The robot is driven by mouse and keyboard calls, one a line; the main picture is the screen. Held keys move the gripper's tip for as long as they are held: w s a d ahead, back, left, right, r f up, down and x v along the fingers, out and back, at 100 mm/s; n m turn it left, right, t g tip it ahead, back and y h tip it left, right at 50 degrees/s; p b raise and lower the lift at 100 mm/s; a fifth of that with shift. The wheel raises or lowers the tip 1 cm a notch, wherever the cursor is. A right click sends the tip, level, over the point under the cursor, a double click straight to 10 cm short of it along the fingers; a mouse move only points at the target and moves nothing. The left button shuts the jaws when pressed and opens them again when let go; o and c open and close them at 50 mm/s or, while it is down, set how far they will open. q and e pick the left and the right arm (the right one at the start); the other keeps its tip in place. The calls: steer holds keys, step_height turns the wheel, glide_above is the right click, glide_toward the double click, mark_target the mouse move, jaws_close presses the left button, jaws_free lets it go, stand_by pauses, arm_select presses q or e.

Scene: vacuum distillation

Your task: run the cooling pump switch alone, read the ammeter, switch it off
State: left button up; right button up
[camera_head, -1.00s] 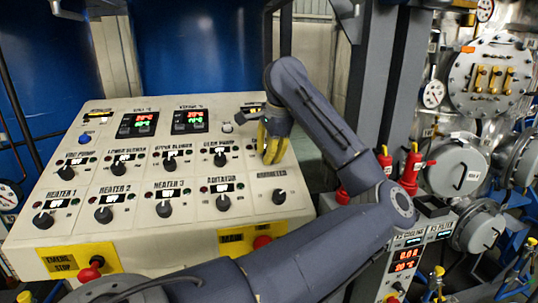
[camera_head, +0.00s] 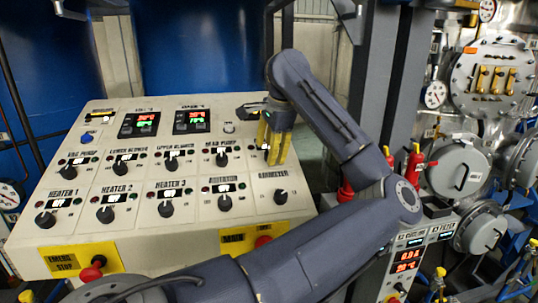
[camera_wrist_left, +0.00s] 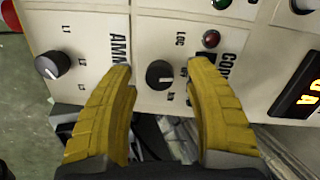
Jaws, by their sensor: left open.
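My left gripper (camera_head: 275,150) is at the right side of the sloped control panel, over the row above the ammeter selector (camera_head: 281,196). In the left wrist view its two yellow fingers (camera_wrist_left: 160,72) are apart, one on each side of a black knob (camera_wrist_left: 160,75). The knob's label is partly covered and begins "COO". I cannot tell whether the fingers touch it. The ammeter selector (camera_wrist_left: 52,65), marked L1, L2, L3, lies left of the fingers. An amber display (camera_wrist_left: 298,88) is cut off at the right edge. My right gripper is not in view.
The panel holds several other black knobs, such as the bead pump knob (camera_head: 222,159) and agitator knob (camera_head: 225,203). A pump box with red digits (camera_head: 407,257) stands at the right.

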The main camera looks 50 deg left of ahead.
arm_select(q)
steer(key=v, duration=1)
steer(key=shift+r, duration=0.2)
step_height(320, 180, up, 5)
steer(key=s+d+n+t, duration=0.1)
steer(key=s+d+n, duration=0.15)
steer(key=n, duration=0.85)
steer(key=shift+y, duration=0.3)
steer(key=x, duration=1.1)
steer(key=w+x, duration=0.1)
steer(key=x, duration=0.5)
steer(key=shift+d+f, duration=0.15)
steer(key=shift+f, duration=0.2)
jaws_close()
